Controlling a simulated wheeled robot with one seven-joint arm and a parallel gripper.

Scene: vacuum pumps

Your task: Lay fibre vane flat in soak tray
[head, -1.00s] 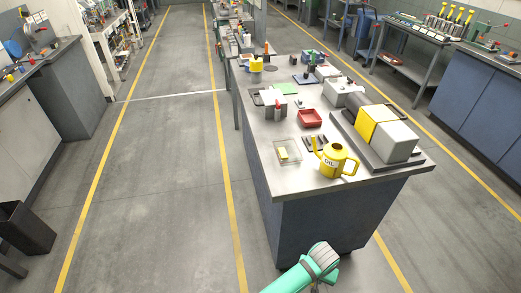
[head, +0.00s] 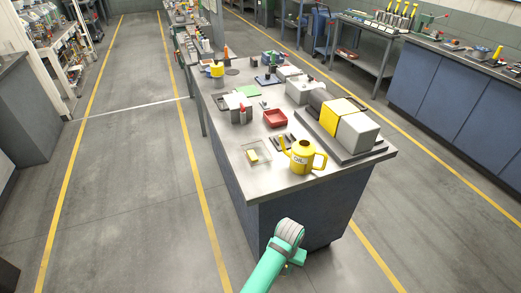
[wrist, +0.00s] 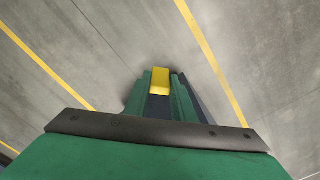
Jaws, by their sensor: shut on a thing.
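In the wrist view my gripper (wrist: 160,98) is shut on a small yellow piece, the fibre vane (wrist: 160,78), whose end sticks out past the green fingers over bare floor. The rest of it is hidden between the fingers. In the head view my arm shows at the bottom, in front of the bench, but the fingers and the held piece cannot be made out. The soak tray (head: 263,150), shallow and clear, sits near the left front edge of the bench. A small yellow block (head: 252,156) lies in it.
On the metal bench (head: 300,181), a yellow oil can (head: 301,158) stands right of the tray, with dark flat pieces (head: 281,143) behind. A red bin (head: 275,118) and a pump with a yellow band (head: 337,119) are farther back. The left aisle floor is clear.

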